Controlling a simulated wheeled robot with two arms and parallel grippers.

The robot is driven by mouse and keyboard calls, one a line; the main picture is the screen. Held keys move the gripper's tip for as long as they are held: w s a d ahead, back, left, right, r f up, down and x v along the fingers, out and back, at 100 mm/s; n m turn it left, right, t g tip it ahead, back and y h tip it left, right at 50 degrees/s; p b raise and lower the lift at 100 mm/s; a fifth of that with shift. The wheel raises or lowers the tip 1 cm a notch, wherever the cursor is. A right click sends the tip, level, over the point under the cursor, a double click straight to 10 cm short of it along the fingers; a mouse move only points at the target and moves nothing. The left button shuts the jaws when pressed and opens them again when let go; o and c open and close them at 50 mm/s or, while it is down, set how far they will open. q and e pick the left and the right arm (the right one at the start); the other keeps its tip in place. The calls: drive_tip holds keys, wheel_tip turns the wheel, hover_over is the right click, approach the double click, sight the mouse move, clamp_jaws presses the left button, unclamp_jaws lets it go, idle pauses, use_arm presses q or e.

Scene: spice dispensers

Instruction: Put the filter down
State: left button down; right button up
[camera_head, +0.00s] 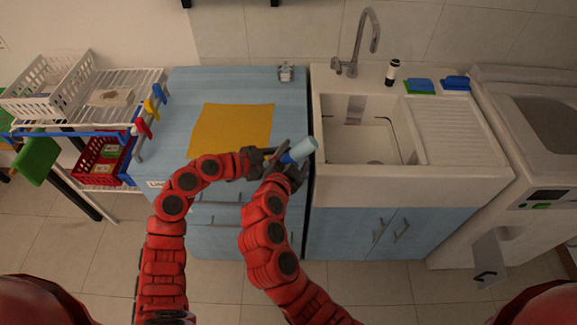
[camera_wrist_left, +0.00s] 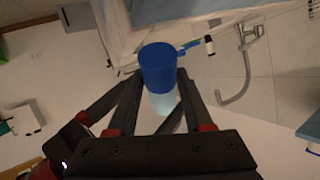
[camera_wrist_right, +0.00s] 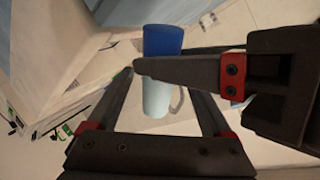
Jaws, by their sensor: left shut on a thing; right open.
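The filter (camera_head: 304,148) is a cylinder with a dark blue part and a pale blue part, held tilted in the air in front of the sink's left edge. My left gripper (camera_head: 279,157) is shut on it. The left wrist view shows its blue end (camera_wrist_left: 158,67) and pale part (camera_wrist_left: 162,102) between the fingers. My right gripper (camera_head: 294,170) is open close beside it. The right wrist view shows the pale body with a curved handle (camera_wrist_right: 179,98) beyond my open fingers, and a left gripper finger crossing in front of it.
A yellow mat (camera_head: 232,128) lies bare on the blue counter (camera_head: 180,90). A small glass-like jar (camera_head: 286,72) stands at its back. The sink (camera_head: 370,150) is on the right, with sponges (camera_head: 419,86) and a black-and-white bottle (camera_head: 392,72). A rack (camera_head: 125,90) with baskets is on the left.

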drive_tip(key=shift+x, duration=1.05)
clamp_jaws()
use_arm(q)
drive_tip(key=shift+c, duration=1.8)
unclamp_jaws()
drive_tip(key=shift+o, duration=0.7)
drive_tip(key=shift+s+d, duration=0.1)
use_arm(e)
drive_tip(key=shift+r, duration=0.1)
drive_tip(key=shift+a, duration=0.1)
